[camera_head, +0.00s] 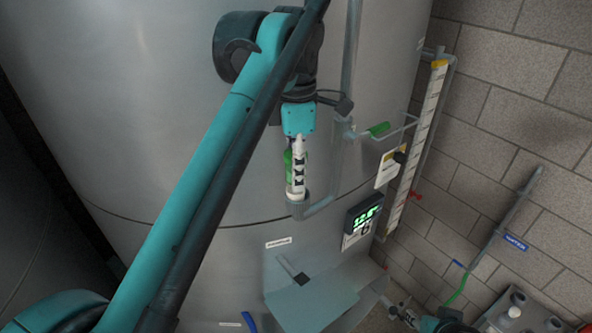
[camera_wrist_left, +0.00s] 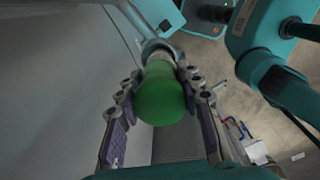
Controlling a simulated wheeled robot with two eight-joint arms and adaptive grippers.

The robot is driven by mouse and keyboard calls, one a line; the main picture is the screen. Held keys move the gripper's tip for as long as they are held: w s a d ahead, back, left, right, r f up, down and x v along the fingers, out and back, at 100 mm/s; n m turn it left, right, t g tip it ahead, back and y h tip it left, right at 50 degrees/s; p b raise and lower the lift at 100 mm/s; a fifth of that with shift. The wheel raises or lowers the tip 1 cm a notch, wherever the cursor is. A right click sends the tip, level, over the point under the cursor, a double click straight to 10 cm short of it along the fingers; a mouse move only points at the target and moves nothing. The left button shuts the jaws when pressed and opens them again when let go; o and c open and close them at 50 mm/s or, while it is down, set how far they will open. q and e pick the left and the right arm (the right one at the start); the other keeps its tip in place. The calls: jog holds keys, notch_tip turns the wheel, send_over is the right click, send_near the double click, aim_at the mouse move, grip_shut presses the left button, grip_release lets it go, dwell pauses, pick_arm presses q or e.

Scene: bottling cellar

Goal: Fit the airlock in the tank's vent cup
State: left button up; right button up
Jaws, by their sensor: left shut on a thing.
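My left gripper (camera_head: 296,190) points down in front of the steel tank (camera_head: 150,120) in the head view. It is shut on the green airlock (camera_head: 288,160), mostly hidden behind the fingers. In the left wrist view the airlock's round green top (camera_wrist_left: 160,95) sits between both fingers. The grey vent cup (camera_head: 298,211), on a bent pipe, is right below the fingertips. The cup's rim (camera_wrist_left: 157,47) also shows just beyond the airlock in the left wrist view. I cannot tell whether the airlock's lower end is inside the cup. My right gripper (camera_head: 405,315) is small at the bottom edge; its jaws are unclear.
A grey pipe (camera_head: 350,70) and a green-handled valve (camera_head: 379,129) stand right of the left gripper. A lit display (camera_head: 363,217) and a sloping steel shelf (camera_head: 315,300) are below. A sight gauge (camera_head: 418,140) runs beside the block wall (camera_head: 510,110).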

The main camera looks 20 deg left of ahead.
pick_arm(q)
jog(key=shift+f, duration=0.35)
jog(key=shift+w+d+f, duration=0.1)
jog(key=o, duration=1.2)
notch_tip(320, 180, up, 11)
jog(key=shift+r+p, duration=0.1)
jog(key=shift+p, duration=0.2)
jog(key=shift+r, duration=0.45)
